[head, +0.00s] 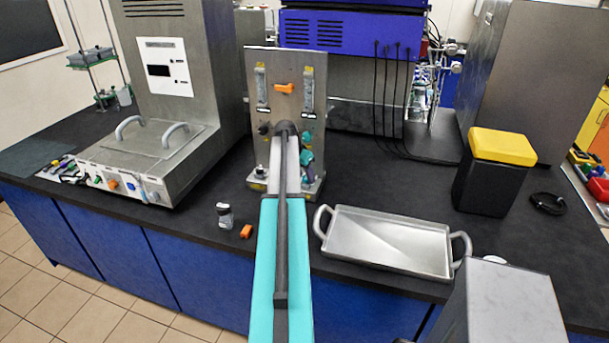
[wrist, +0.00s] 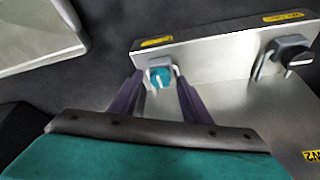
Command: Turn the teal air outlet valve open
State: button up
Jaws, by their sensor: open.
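The teal valve (wrist: 160,77) shows in the wrist view as a round knob with a pale pointer bar, set in a square metal fitting at the edge of a steel panel. My gripper (wrist: 160,88) is open, with one purple finger on each side of the knob. I cannot tell whether the fingers touch it. In the head view my arm reaches to the steel valve panel (head: 262,112), and its end hides the lower middle of the panel. Teal parts (head: 306,157) show just right of the arm there; I cannot tell which is the valve.
A black knob (wrist: 293,52) on a metal fitting stands right of the teal valve. The panel carries an orange valve (head: 284,88). A steel tray (head: 385,263) lies front right. A small bottle (head: 225,216) and orange piece (head: 246,231) lie left of my arm.

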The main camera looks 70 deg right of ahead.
jog(key=c, duration=1)
jog(key=shift+c, duration=0.2)
